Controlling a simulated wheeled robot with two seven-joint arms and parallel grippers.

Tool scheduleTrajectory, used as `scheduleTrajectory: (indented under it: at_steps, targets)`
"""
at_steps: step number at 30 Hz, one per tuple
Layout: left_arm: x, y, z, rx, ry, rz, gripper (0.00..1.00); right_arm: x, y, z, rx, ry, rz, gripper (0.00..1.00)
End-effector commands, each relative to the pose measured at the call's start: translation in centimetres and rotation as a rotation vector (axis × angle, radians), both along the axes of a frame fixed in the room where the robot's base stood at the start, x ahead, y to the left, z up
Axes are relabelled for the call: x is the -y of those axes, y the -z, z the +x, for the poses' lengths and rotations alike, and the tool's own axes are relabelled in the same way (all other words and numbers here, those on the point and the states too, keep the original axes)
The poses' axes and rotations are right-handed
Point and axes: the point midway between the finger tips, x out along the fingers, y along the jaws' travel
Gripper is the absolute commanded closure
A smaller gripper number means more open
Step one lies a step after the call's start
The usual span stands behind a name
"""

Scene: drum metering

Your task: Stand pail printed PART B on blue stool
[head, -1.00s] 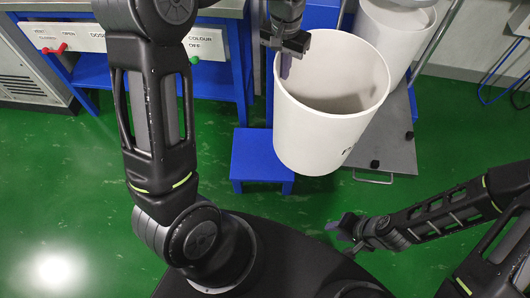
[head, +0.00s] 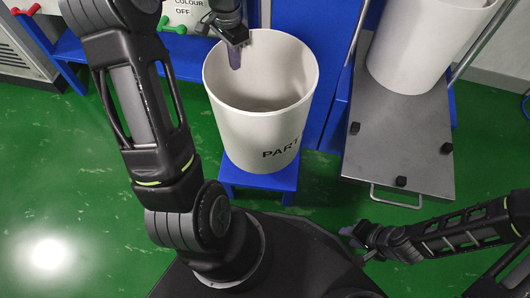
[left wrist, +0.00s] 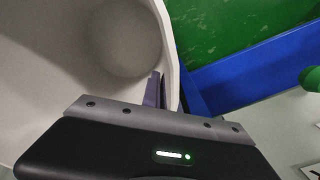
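The white pail (head: 232,121) shows black letters reading PART, with the rest out of sight round its side. It is upright over the blue stool (head: 282,181), its base overlapping the stool's top; whether it touches is unclear. My left gripper (head: 235,60) is shut on the pail's far rim. In the left wrist view a purple finger (left wrist: 154,90) lies against the inside of the pail's wall; the outer finger is mostly hidden. My right gripper (head: 354,240) is low at the right, away from the pail; its finger gap is unclear.
A second white pail (head: 415,50) stands on a grey cart (head: 400,135) with a handle and black knobs, right of the stool. A blue bench with a labelled panel (head: 185,14) and coloured handles stands behind. Green floor is clear at the left.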

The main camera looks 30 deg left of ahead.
Motion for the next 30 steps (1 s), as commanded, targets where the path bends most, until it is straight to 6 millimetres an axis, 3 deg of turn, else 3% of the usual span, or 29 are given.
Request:
scheduleTrajectory:
  at_steps: [11,21,30]
  targets:
    - [0.0,0.0,0.0,0.002,0.0,-0.001,1.0,0.0,0.0,0.0,0.0,0.0,0.0,0.68]
    - [0.0,4.3,0.0,0.001,0.0,-0.001,1.0,0.4,1.7,0.4,0.005,0.009,-0.006,0.68]
    - [0.0,4.8,0.0,0.002,-0.001,-0.001,1.0,0.5,1.7,0.4,0.008,0.011,-0.007,0.68]
